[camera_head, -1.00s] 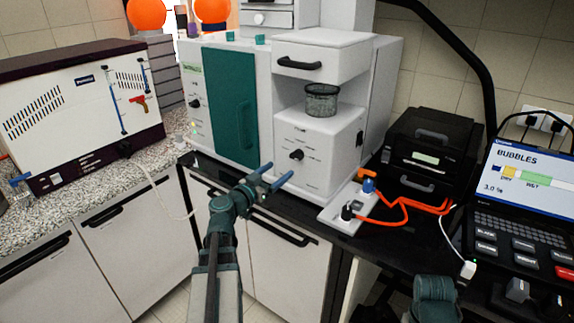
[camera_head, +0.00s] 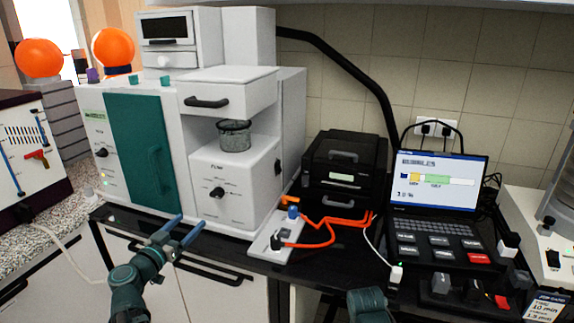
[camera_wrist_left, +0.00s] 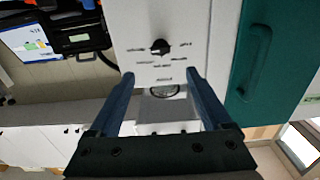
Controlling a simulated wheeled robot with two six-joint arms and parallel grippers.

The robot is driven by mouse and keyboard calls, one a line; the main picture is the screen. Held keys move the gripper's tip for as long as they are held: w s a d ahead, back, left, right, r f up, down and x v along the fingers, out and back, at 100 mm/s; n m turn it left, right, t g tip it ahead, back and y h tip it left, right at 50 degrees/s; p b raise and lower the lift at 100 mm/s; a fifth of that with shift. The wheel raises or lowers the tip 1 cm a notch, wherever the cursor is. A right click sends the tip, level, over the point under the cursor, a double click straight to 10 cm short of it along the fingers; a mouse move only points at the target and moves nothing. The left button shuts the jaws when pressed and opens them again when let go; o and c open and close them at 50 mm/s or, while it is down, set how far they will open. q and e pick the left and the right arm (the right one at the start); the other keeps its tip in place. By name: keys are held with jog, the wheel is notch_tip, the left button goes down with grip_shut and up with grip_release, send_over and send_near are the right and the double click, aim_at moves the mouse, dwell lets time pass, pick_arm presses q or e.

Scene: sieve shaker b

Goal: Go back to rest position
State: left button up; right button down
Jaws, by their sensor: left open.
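My left gripper (camera_head: 182,231) is open and empty in the head view, in front of the white machine's lower edge. Its two blue fingers also show spread apart in the left wrist view (camera_wrist_left: 165,85), with the machine's white front panel and black knob (camera_wrist_left: 159,46) beyond them. A dark teal part of my right arm (camera_head: 368,305) shows at the bottom of the head view; its fingers are out of view.
The white machine (camera_head: 233,192) with a teal door (camera_head: 141,150) and a sieve cup (camera_head: 235,135) stands on the black bench. Right of it are a valve block (camera_head: 272,243) with orange tubing, a black case (camera_head: 343,170) and a laptop-like console (camera_head: 438,180).

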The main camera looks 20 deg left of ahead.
pick_arm(q)
jog(key=w+d+f+m+g+h, duration=0.1)
jog(key=d+f+m+g+h, duration=0.25)
jog(key=d, duration=0.85)
jog(key=w+d+f+g+h, duration=0.1)
jog(key=d+f+g+h, duration=0.35)
jog(key=d, duration=0.85)
jog(key=s+d+f+g+y+p, duration=0.1)
jog(key=s+d+f+g+y, duration=0.9)
jog(key=s, duration=0.5)
jog(key=d+f+n+y, duration=0.1)
jog(key=d+f, duration=0.1)
jog(key=d, duration=0.1)
jog(key=shift+s+d+p, duration=0.3)
jog(key=shift+p, duration=0.05)
